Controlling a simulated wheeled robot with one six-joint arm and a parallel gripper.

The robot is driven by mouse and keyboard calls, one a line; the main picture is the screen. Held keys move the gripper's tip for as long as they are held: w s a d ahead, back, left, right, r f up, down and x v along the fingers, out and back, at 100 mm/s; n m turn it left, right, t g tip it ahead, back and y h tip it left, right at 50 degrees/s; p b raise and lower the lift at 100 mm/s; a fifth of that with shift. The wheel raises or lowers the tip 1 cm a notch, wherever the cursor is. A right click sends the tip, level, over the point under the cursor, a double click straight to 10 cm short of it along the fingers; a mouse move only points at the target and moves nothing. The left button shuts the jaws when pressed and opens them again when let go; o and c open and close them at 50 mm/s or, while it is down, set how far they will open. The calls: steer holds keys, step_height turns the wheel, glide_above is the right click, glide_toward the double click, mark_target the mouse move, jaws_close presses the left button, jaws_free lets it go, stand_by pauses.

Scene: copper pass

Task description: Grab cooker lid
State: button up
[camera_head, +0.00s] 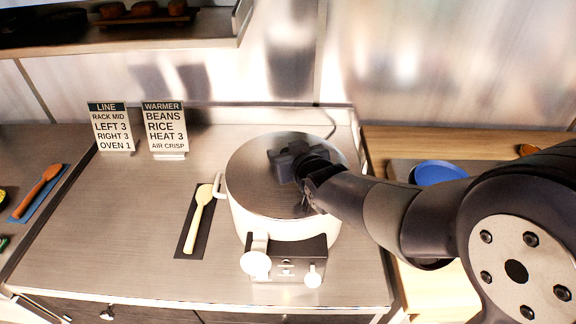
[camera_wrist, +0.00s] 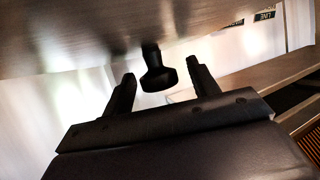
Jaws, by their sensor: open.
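The cooker lid (camera_head: 252,187) is a round metal disc on top of the white cooker (camera_head: 239,220), in the middle right of the head view. In the wrist view the lid's metal surface (camera_wrist: 60,30) fills the top, and its black knob (camera_wrist: 158,76) sticks out from it. My gripper (camera_wrist: 160,84) is open, with one finger on each side of the knob and gaps showing. In the head view my gripper (camera_head: 290,160) is over the lid and hides the knob.
A cream spoon (camera_head: 199,207) lies on a dark mat left of the cooker. Two sign cards (camera_head: 165,130) stand at the back. A blue bowl (camera_head: 438,173) is on the wooden board at right. A shelf (camera_head: 150,45) hangs at upper left. The counter's left middle is clear.

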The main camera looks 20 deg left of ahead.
steer(key=shift+c, duration=0.3)
jaws_close()
stand_by(0.4)
